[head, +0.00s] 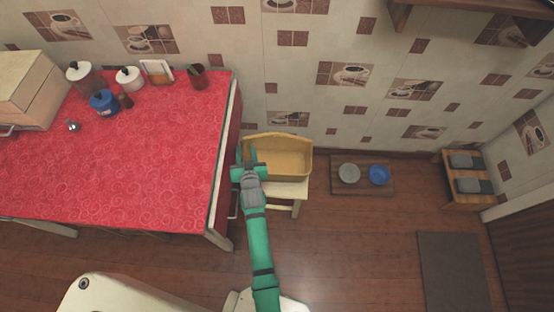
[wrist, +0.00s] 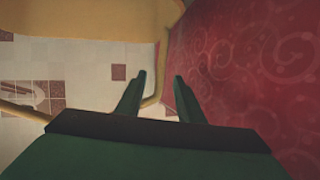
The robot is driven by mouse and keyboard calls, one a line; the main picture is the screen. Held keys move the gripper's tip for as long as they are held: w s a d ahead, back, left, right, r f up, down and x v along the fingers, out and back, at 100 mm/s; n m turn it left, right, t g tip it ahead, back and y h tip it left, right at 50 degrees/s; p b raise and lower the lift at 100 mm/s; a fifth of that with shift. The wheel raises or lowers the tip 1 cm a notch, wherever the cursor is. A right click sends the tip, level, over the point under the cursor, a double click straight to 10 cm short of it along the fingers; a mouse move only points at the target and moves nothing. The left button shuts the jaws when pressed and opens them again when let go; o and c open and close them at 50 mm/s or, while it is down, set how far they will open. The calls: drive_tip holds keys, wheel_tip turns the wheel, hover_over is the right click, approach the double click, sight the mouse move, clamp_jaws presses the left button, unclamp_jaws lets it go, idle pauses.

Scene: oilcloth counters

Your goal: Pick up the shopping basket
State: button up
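The shopping basket (head: 290,158) is a yellow, open-topped basket standing upright on a small pale stool, right of the red counter. My gripper (head: 246,154) is at the basket's left end, between it and the counter's side. In the wrist view the basket (wrist: 75,22) fills the upper left, and a thin yellow strip, perhaps its handle, curves down near my fingers. My gripper's two fingers (wrist: 159,78) stand apart there. The strip appears between the fingertips; I cannot tell whether it touches them. My gripper hides part of the basket's left end in the head view.
The red-covered counter (head: 150,170) is close on the left, leaving a narrow gap. The stool (head: 288,190) stands under the basket. Right of it, a low board (head: 345,187) bears a grey and a blue bowl. A small rack (head: 452,188) stands farther right. Floor in front is clear.

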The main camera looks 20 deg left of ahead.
sight(244, 145)
drive_tip(key=shift+w+a, duration=0.1)
drive_tip(key=shift+a, duration=0.15)
drive_tip(key=x, duration=0.3)
drive_tip(key=shift+w+d, duration=0.2)
drive_tip(key=shift+w, duration=0.05)
drive_tip(key=shift+w+a+f, duration=0.3)
drive_tip(key=shift+w+a, duration=0.05)
drive_tip(key=shift+w, duration=0.1)
drive_tip(key=shift+a, duration=0.1)
clamp_jaws()
drive_tip(key=shift+w, duration=0.15)
